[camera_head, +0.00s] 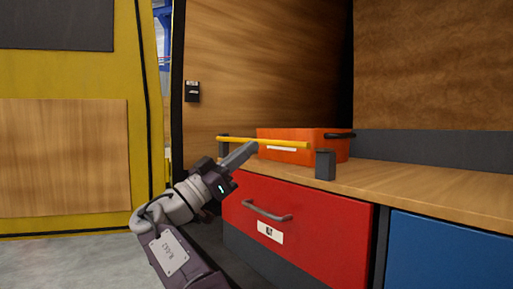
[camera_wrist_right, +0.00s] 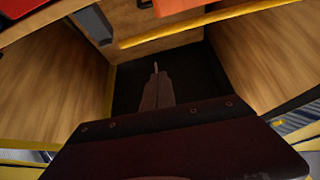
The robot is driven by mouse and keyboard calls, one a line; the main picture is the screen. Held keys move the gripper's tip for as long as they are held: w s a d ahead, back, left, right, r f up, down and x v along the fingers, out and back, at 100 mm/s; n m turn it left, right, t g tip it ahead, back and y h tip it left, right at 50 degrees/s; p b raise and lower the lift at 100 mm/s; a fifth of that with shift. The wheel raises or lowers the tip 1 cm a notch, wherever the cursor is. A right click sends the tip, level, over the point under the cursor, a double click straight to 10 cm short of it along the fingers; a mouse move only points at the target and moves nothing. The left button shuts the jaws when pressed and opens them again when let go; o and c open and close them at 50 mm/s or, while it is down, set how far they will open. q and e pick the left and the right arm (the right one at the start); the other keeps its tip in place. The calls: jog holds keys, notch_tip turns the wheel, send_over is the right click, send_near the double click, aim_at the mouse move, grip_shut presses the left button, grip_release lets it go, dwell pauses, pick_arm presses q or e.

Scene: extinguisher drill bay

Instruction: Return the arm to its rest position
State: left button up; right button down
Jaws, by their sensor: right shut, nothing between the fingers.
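My right arm comes up from the bottom of the head view. Its gripper (camera_head: 250,148) is shut and empty, pointing up and right. In the head view its tip overlaps the yellow bar (camera_head: 290,144) along the counter's edge. In the right wrist view the closed fingers (camera_wrist_right: 155,70) point at a dark area, and the yellow bar (camera_wrist_right: 215,20) passes beyond them with a visible gap. My left gripper is in neither view.
An orange box (camera_head: 300,154) stands on the wooden counter (camera_head: 430,188) behind the bar. Below are a red drawer (camera_head: 330,230) with a grey handle (camera_head: 267,211) and a blue front (camera_head: 450,256). A yellow panel (camera_head: 70,70) stands left. Grey floor (camera_head: 75,265) is clear at lower left.

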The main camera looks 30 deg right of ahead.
jog(key=shift+a, duration=0.1)
dwell(0.4)
jog(key=w+d+f+n+t+y+p, duration=0.25)
jog(key=w+f+n+t+y, duration=0.2)
jog(key=f+n, duration=0.3)
jog(key=w+d+f+n+t+y+p, duration=0.1)
jog(key=w+f+n+t+y+p, duration=0.25)
jog(key=w+f+n, duration=0.35)
jog(key=s+a+f+n+g+y+p, duration=0.1)
jog(key=s+f+n+g+y, duration=0.2)
jog(key=f, duration=0.5)
jog(key=s+a+f+n+y+p, duration=0.1)
jog(key=s+a+f+y+p, duration=0.2)
jog(key=f, duration=0.5)
jog(key=s+a+f+g+y+p, duration=0.2)
jog(key=s+a+f+y, duration=0.25)
jog(key=s, duration=0.35)
jog(key=s+a+f+g+y+p, duration=0.1)
jog(key=s+a+f+y+p, duration=0.15)
jog(key=s+a+f, duration=0.4)
jog(key=s+a+f+g+y+p, duration=0.15)
jog(key=s+f+y, duration=0.25)
jog(key=s, duration=0.5)
notch_tip(320, 180, up, 38)
jog(key=p, duration=3.7)
jog(key=shift+w+f, duration=0.15)
jog(key=shift+f, duration=0.1)
jog(key=shift+d, duration=0.1)
